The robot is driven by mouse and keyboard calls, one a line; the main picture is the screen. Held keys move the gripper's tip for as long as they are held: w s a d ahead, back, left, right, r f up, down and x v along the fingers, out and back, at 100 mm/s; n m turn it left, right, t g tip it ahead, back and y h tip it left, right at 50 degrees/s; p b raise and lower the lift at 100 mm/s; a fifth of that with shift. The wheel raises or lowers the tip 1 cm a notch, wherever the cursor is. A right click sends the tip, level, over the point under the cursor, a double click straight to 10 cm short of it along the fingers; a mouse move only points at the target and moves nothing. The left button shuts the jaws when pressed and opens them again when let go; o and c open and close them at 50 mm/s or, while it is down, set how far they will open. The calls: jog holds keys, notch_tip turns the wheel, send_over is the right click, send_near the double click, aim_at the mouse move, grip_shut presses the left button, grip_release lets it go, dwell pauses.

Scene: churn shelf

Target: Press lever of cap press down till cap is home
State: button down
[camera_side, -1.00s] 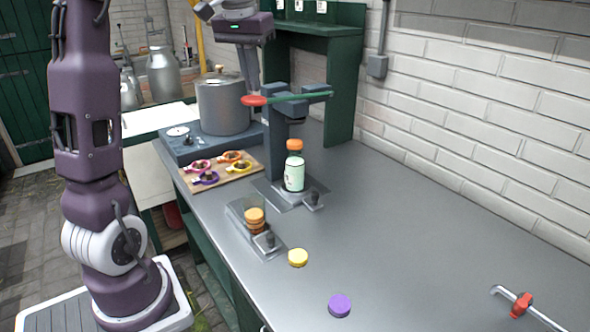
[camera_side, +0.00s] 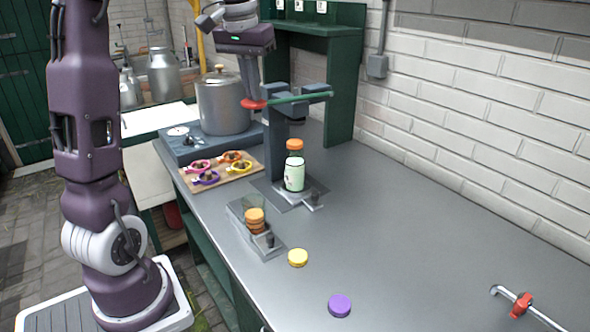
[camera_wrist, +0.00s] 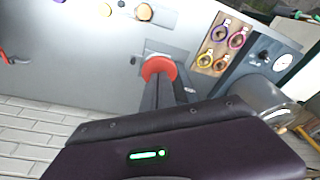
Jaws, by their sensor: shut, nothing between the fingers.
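The cap press (camera_side: 280,150) stands on the steel bench with its green lever (camera_side: 300,97) about level. The lever ends in a red knob (camera_side: 253,104), which also shows in the wrist view (camera_wrist: 159,68). A pale green bottle (camera_side: 294,176) stands upright on the press base. An orange cap (camera_side: 295,145) sits on the bottle's neck, under the press head; whether it is fully seated I cannot tell. My gripper (camera_side: 256,97) is shut and empty, pointing down with its fingertips at the knob. In the wrist view the fingers meet the knob's edge; contact is not certain.
A clear holder (camera_side: 240,211) with stacked orange caps stands in front of the press. A yellow cap (camera_side: 298,257) and a purple cap (camera_side: 340,305) lie on the bench. A board (camera_side: 215,182) of coloured rings and a large pot (camera_side: 222,105) are left. The right bench is mostly clear.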

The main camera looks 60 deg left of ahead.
aim_at(253, 107)
jog(key=shift+f, duration=0.95)
jog(key=shift+s+f, duration=0.1)
jog(key=shift+f, duration=0.7)
jog(key=shift+f, duration=0.7)
